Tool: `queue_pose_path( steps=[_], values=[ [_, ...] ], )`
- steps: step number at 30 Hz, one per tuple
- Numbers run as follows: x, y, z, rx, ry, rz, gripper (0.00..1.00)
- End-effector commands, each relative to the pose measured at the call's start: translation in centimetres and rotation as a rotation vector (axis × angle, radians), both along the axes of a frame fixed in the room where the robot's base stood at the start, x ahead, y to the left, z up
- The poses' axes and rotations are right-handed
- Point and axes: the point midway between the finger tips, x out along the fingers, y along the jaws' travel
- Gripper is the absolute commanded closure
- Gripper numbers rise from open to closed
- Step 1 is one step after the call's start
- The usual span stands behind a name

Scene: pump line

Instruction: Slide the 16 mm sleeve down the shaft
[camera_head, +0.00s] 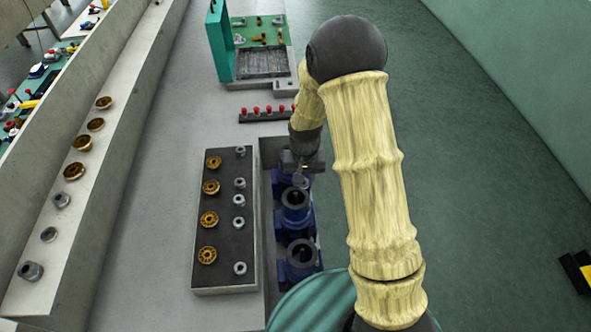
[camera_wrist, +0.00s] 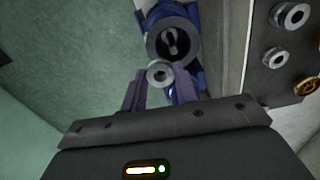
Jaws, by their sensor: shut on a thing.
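My gripper (camera_wrist: 160,88) is shut on a small silver sleeve (camera_wrist: 159,73), a ring with a dark hole, held between the fingertips. In the wrist view a blue pump housing (camera_wrist: 190,18) lies just beyond it, with a round grey collar and a metal shaft (camera_wrist: 172,41) standing in its dark bore. The sleeve appears off to the near side of that shaft, not around it; its height over the housing I cannot tell. In the head view my gripper (camera_head: 299,160) is over the farthest blue pump housing (camera_head: 279,184) of the row, and largely hides it.
Two more blue pump housings (camera_head: 296,207) (camera_head: 301,261) stand nearer in the row. Left of them, a dark tray (camera_head: 225,228) holds several brass wheels and silver sleeves. A rack with red-topped pieces (camera_head: 268,113) and a green open case (camera_head: 218,45) lie beyond.

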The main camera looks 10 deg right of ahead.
Motion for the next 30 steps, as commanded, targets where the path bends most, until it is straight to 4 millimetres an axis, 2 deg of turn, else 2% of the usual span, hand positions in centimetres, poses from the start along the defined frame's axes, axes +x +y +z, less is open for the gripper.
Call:
queue_pose_path(
  steps=[1,3,14,20,30],
  values=[
    [-0.2,1.0,1.4,0.001,-0.002,-0.002,0.94],
    [-0.5,1.9,2.1,0.003,0.0,-0.01,0.94],
    [-0.7,2.4,2.4,0.004,0.002,-0.015,0.94],
    [-0.7,2.3,1.6,0.003,0.002,-0.015,0.94],
    [-0.7,2.3,-1.0,0.003,0.002,-0.015,0.94]
  ],
)
